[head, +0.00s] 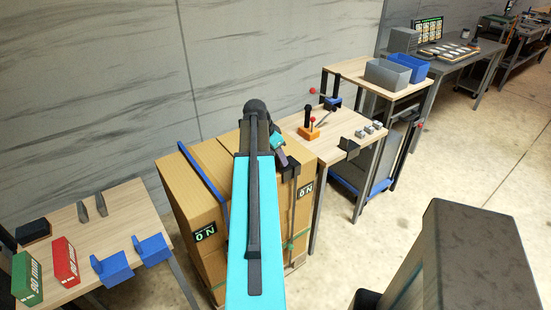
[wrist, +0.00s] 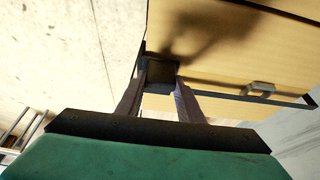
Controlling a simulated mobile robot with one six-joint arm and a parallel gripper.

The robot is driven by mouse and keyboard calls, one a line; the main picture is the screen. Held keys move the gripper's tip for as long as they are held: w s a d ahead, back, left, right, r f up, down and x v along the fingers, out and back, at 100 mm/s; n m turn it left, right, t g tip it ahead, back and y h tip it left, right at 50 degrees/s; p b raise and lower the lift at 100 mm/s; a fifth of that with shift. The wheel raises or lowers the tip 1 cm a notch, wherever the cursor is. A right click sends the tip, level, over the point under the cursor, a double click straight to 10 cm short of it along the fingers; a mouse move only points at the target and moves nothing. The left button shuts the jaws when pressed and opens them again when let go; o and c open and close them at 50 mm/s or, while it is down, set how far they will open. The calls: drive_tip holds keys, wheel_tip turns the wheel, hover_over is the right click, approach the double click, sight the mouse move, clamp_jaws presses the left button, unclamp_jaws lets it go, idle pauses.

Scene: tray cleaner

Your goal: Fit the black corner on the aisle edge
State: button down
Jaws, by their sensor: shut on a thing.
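The black corner (wrist: 160,74) sits between my fingertips in the wrist view, at the edge of the cardboard load. It also shows in the head view (head: 291,169) at the top right edge of the cartons (head: 205,165). My gripper (wrist: 160,80) is shut on it; in the head view my gripper (head: 283,160) is small and partly hidden behind my arm. The corner appears to lie against the carton edge, but I cannot tell whether it is fully seated. A dark strap (wrist: 225,96) runs along the load beside it, with a metal buckle (wrist: 260,88).
A blue edge piece (head: 203,172) lies over the cartons' left side. A wooden table (head: 130,205) with blue, red and green items stands at left. A workbench (head: 345,125) with an orange-based tool (head: 309,131) stands close at right.

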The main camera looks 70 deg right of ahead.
drive_tip(key=shift+s+d, duration=0.25)
drive_tip(key=shift+d, duration=0.15)
drive_tip(key=shift+f, duration=0.4)
drive_tip(key=c, duration=1.1)
unclamp_jaws()
drive_tip(key=shift+s, duration=0.1)
drive_tip(key=shift+r, duration=0.1)
drive_tip(key=shift+b+v, duration=1.55)
drive_tip(key=shift+v, duration=5.25)
drive_tip(key=shift+d, duration=0.15)
